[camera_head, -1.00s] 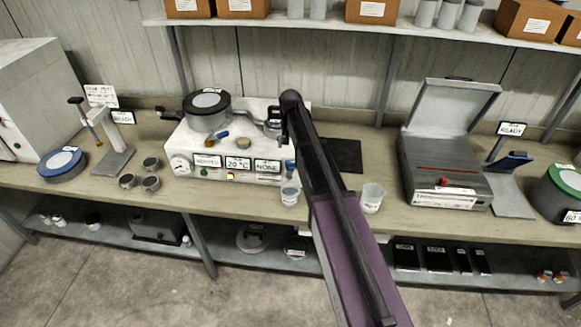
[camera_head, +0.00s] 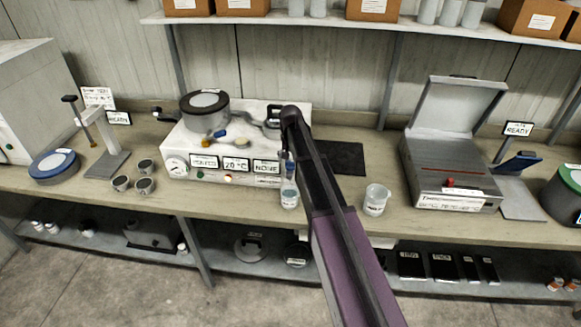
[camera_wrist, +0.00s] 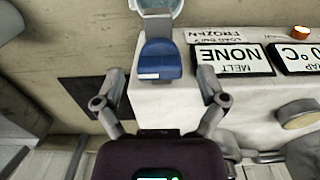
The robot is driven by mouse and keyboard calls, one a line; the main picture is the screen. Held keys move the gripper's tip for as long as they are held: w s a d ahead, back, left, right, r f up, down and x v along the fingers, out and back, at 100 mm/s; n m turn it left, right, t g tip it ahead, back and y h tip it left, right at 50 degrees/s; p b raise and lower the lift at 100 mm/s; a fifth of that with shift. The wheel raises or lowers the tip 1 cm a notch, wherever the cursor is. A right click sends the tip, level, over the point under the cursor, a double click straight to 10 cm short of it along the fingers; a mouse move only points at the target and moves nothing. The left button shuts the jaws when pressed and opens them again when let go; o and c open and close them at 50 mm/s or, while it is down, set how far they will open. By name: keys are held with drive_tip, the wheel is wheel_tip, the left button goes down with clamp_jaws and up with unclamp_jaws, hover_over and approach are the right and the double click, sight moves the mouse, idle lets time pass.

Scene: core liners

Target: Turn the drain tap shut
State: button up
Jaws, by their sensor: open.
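The drain tap has a blue handle (camera_wrist: 160,62) at the corner of the white machine (camera_wrist: 205,100), and it is upside down in the wrist view. In the head view the tap (camera_head: 290,166) shows at the machine's front right, partly behind my arm. A clear beaker (camera_head: 289,194) stands below it, and its rim (camera_wrist: 156,5) shows beyond the handle in the wrist view. My gripper (camera_wrist: 159,78) is open, with one finger on each side of the handle in the picture. I cannot tell whether either finger touches it. The fingers are hidden in the head view.
A round dark-lidded pot (camera_head: 205,110) sits on the machine. A second beaker (camera_head: 375,200) stands to the right on the bench. An open-lidded grey box (camera_head: 450,170) is farther right. Small cups (camera_head: 145,185) stand at left. A dark mat (camera_head: 345,157) lies behind my arm.

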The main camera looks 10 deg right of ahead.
drive_tip(key=shift+f+b, duration=0.3)
drive_tip(key=shift+f, duration=0.25)
drive_tip(key=c, duration=1.2)
